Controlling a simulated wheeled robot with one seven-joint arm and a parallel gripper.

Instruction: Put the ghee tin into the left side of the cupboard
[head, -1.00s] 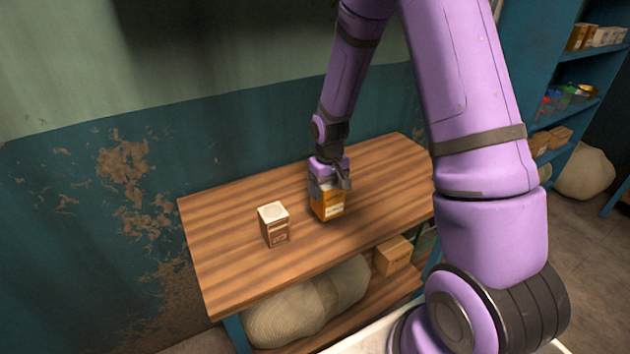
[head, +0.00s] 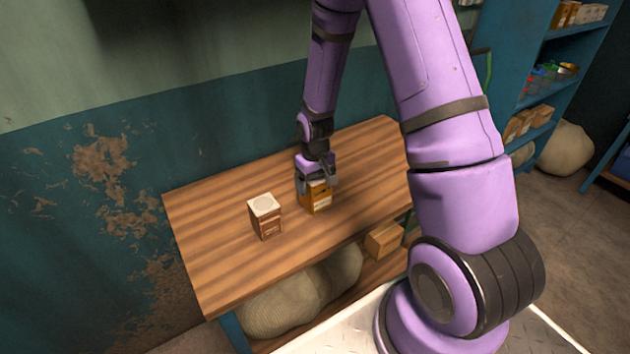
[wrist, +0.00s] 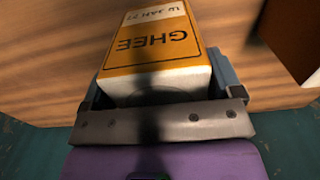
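The ghee tin (head: 316,199) is orange-yellow with a white label and stands on the wooden table top. In the wrist view the tin (wrist: 160,40) fills the middle, with GHEE printed on it upside down. My gripper (head: 318,181) is at the tin's top, pointing down. In the wrist view my gripper's fingers (wrist: 160,88) stand on both sides of the tin, very close to it. I cannot tell whether they press on it. The blue cupboard (head: 545,85) stands at the back right, its shelves partly hidden behind my arm.
A brown box with a white top (head: 265,217) stands on the table (head: 220,265), left of the tin. A sack (head: 300,290) and a cardboard box (head: 384,239) lie on the lower shelf. Another sack (head: 563,148) is on the floor by the cupboard. Cartons and colourful items sit on its shelves.

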